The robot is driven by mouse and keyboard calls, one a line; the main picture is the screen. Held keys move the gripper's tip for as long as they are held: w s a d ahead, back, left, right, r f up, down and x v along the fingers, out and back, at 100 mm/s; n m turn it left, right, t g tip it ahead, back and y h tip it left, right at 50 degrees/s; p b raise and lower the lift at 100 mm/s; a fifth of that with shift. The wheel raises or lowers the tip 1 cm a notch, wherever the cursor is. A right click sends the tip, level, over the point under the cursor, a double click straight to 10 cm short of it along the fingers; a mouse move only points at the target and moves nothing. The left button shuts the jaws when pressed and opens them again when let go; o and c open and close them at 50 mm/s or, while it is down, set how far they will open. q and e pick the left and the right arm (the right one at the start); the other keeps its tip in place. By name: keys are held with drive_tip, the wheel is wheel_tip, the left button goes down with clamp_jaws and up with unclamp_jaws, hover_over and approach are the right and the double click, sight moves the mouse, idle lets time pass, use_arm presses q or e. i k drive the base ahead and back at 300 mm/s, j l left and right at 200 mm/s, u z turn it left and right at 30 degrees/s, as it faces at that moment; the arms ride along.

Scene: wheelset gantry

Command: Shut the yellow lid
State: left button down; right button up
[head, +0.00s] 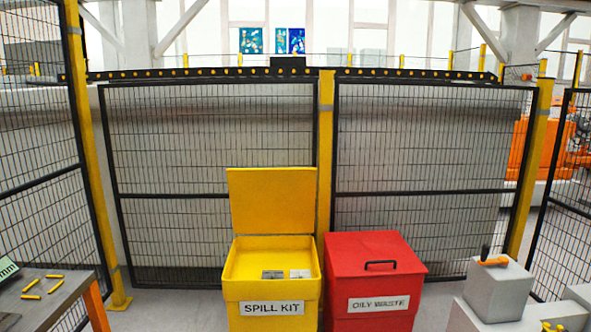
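The yellow lid (272,200) stands upright, open, at the back edge of the yellow spill kit bin (272,291). The bin's front carries a "SPILL KIT" label. Inside the open top lie a dark grey item (272,274) and a pale item (300,273). Neither of my grippers shows in the head view.
A red oily waste bin (374,275) with a shut lid and black handle stands close on the right. A mesh fence (215,140) runs behind both bins. A table (50,296) is at lower left; grey blocks (498,288) are at lower right.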

sight(263, 201)
drive_tip(key=i+j+z, duration=0.2)
drive_tip(key=i+z, duration=0.15)
drive_tip(key=i+j+z, duration=0.75)
